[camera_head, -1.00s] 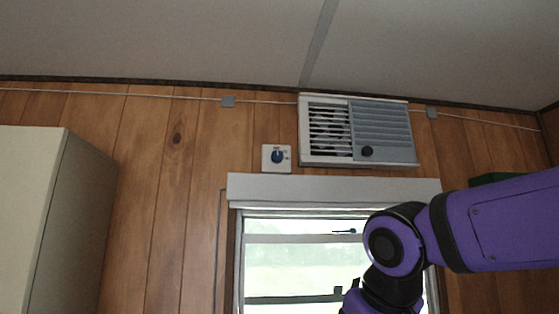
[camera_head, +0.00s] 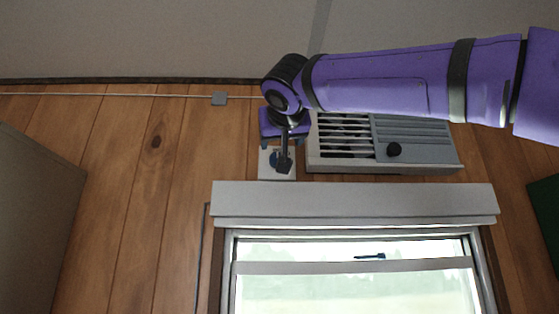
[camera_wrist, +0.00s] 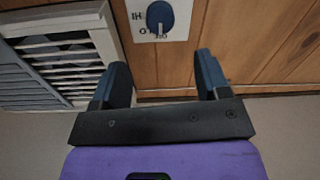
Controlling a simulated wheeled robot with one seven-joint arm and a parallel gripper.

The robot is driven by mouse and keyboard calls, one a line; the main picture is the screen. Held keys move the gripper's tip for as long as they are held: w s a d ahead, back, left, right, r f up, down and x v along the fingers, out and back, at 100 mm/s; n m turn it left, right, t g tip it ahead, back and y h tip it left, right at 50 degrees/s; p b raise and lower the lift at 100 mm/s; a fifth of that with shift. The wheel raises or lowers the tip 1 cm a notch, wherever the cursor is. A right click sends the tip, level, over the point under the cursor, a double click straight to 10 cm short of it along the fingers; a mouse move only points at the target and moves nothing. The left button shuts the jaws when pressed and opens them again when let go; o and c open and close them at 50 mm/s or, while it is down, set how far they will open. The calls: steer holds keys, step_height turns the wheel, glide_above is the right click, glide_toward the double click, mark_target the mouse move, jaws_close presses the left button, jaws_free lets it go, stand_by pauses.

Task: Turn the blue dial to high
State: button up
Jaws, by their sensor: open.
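The blue dial (camera_wrist: 160,16) is a round knob on a white wall plate (camera_wrist: 140,26), at the top of the wrist view, which is upside down. Its white pointer mark is at the lower side of the knob, by lettering that looks like OFF; HI is at the left. In the head view the dial (camera_head: 274,160) is partly hidden behind my gripper (camera_head: 284,164). In the wrist view my gripper (camera_wrist: 162,64) is open and empty, with its two fingers apart. The dial is beyond the fingertips, not between them.
A window's white top box (camera_head: 350,202) is just below. A cable (camera_head: 120,94) runs along the wall's top. Bare wood wall is free to the left.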

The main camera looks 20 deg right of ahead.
steer(key=x, duration=0.9)
steer(key=shift+w+d, duration=0.15)
steer(key=shift+w, duration=0.15)
steer(key=shift+f, duration=0.15)
steer(key=shift+c, duration=0.2)
steer(key=c, duration=0.9)
